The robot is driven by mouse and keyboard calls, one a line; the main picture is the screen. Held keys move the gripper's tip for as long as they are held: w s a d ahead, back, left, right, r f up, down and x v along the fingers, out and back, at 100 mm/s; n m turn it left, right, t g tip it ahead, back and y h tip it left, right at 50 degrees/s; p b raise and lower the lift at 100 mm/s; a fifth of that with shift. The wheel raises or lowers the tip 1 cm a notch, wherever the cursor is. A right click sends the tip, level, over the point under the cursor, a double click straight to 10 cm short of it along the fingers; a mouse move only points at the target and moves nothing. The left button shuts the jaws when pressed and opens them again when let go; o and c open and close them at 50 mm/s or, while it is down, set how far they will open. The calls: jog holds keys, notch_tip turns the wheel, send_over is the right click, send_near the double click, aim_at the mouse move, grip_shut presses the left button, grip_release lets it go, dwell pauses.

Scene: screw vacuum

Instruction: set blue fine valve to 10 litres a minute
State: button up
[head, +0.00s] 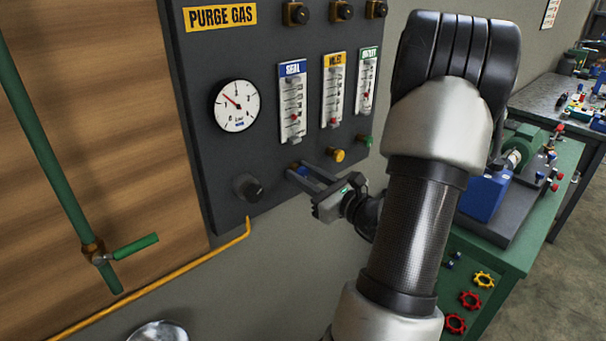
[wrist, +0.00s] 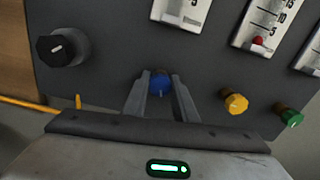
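The blue fine valve knob (head: 303,172) is low on the dark panel, below the blue-labelled SEAL flow meter (head: 292,100). The meter's red float sits in the lower part of its scale; the exact reading is too small to tell. In the wrist view the blue knob (wrist: 160,84) lies between the two fingertips of my gripper (wrist: 161,79). In the head view my gripper (head: 304,174) reaches the panel from the right. The fingers stand either side of the knob with little gap; whether they touch it I cannot tell.
A yellow knob (head: 338,155) and a green knob (head: 364,140) are close to the right of my gripper. A black knob (head: 248,188) is at lower left, under a round dial (head: 235,105). A green workbench (head: 520,250) stands at right.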

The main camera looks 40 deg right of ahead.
jog(key=c, duration=0.3)
jog(key=shift+r+m+p, duration=0.15)
jog(key=shift+m+p, duration=0.15)
jog(key=shift+p, duration=0.15)
jog(key=shift+c, duration=0.3)
jog(key=shift+m, duration=0.5)
jog(key=o, duration=1)
jog(key=shift+o, duration=0.2)
jog(key=shift+s, duration=0.15)
jog(key=s+d, duration=0.1)
jog(key=s, duration=1.6)
jog(key=shift+d+b, duration=0.2)
jog(key=shift+b, duration=0.15)
